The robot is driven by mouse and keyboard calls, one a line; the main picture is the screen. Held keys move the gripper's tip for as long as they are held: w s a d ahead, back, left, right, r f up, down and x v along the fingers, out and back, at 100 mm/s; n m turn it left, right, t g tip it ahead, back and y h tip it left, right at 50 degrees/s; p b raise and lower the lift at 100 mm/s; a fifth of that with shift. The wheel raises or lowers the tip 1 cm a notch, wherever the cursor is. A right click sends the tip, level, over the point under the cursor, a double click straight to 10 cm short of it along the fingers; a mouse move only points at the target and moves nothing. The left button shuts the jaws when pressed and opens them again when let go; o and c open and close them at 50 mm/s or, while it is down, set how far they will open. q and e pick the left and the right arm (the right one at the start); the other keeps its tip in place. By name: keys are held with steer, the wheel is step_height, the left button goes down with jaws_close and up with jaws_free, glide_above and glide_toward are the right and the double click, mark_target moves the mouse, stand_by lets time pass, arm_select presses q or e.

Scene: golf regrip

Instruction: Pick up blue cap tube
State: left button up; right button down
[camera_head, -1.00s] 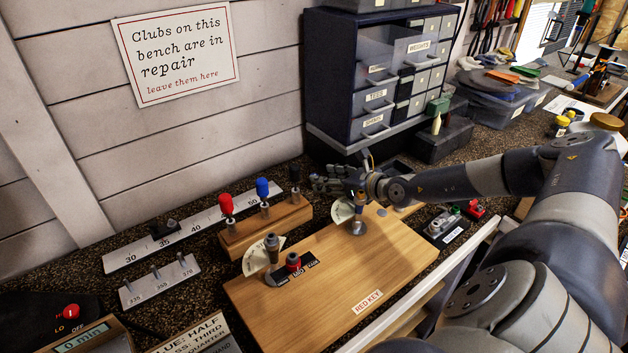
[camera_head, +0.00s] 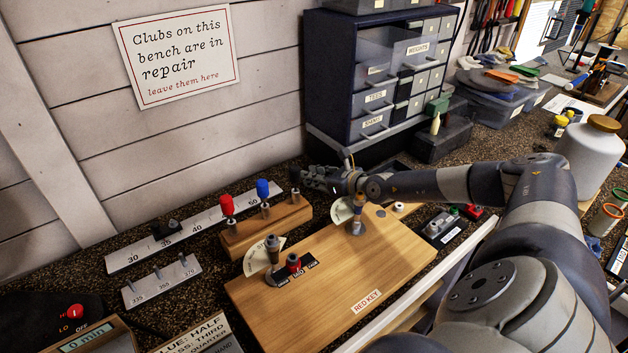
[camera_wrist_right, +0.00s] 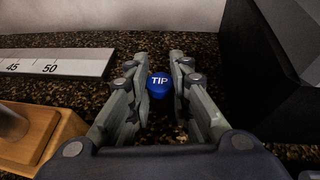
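A round blue cap marked TIP (camera_wrist_right: 159,86) shows in the right wrist view, low over the dark speckled bench top. It lies between the two fingers of my right gripper (camera_wrist_right: 157,72), close to their tips. The fingers are apart, and I see no clear grip on the cap. The tube body below the cap is hidden. My left gripper is not in view.
A wooden rack (camera_head: 273,225) with red and blue handled tools stands left of my right gripper. A numbered strip (camera_head: 130,255) lies behind it. The dark drawer cabinet (camera_head: 340,75) stands close on the right. A wooden board (camera_head: 340,265) lies in front.

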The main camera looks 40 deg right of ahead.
steer(key=shift+r, duration=0.25)
step_height(320, 180, up, 10)
steer(key=p, duration=0.5)
steer(key=shift+f, duration=0.2)
steer(key=shift+f, duration=0.1)
